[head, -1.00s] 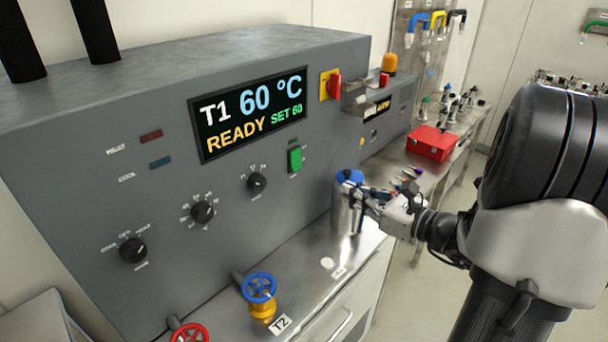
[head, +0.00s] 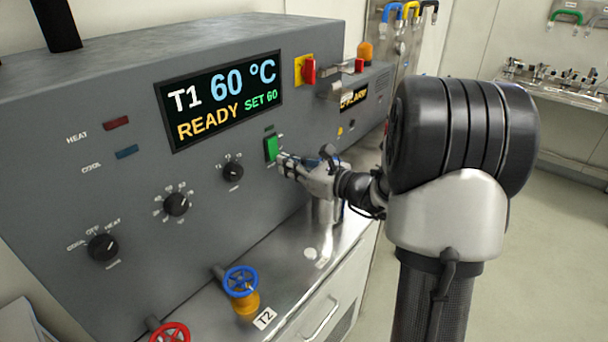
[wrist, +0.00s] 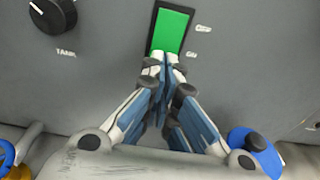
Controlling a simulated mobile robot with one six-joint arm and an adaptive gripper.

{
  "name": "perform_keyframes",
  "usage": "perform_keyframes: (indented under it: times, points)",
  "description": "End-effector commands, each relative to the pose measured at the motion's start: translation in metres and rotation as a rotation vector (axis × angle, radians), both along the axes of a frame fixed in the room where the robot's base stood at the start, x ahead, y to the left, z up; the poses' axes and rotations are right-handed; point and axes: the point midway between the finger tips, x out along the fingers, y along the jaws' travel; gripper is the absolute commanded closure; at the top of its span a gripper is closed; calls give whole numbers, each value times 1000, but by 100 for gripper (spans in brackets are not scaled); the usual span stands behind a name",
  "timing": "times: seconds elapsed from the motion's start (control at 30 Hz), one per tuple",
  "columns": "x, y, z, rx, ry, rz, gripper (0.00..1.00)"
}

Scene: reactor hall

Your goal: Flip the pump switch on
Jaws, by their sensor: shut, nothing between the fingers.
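The pump switch is a green rocker (head: 271,148) in a dark frame on the grey panel, to the right of a black knob. In the wrist view the green rocker (wrist: 170,31) stands just above my fingertips. My gripper (head: 283,162) is shut and empty, with its tips at the lower end of the switch. In the wrist view the closed fingertips (wrist: 163,62) overlap the rocker's bottom edge. I cannot tell whether they touch it. The label beside the switch is too blurred to read surely.
The display (head: 222,101) reads T1 60 °C, READY, SET 60. A black knob (head: 233,171) is left of the switch, and a red and yellow switch (head: 307,70) is above right. A blue valve wheel (head: 241,281) stands below.

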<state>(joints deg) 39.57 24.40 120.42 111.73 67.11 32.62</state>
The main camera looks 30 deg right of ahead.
Motion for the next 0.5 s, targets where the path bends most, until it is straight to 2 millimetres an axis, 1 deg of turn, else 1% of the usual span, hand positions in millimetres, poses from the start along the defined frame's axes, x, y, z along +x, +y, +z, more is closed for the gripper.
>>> perform_keyframes:
  times: [0.03, 0.17, 0.5]
  points:
    - [4, 2, -2, 0, 0, 1, 100]
    - [10, 3, -2, 0, 0, -1, 100]
    - [11, 4, -2, 0, 0, -1, 100]
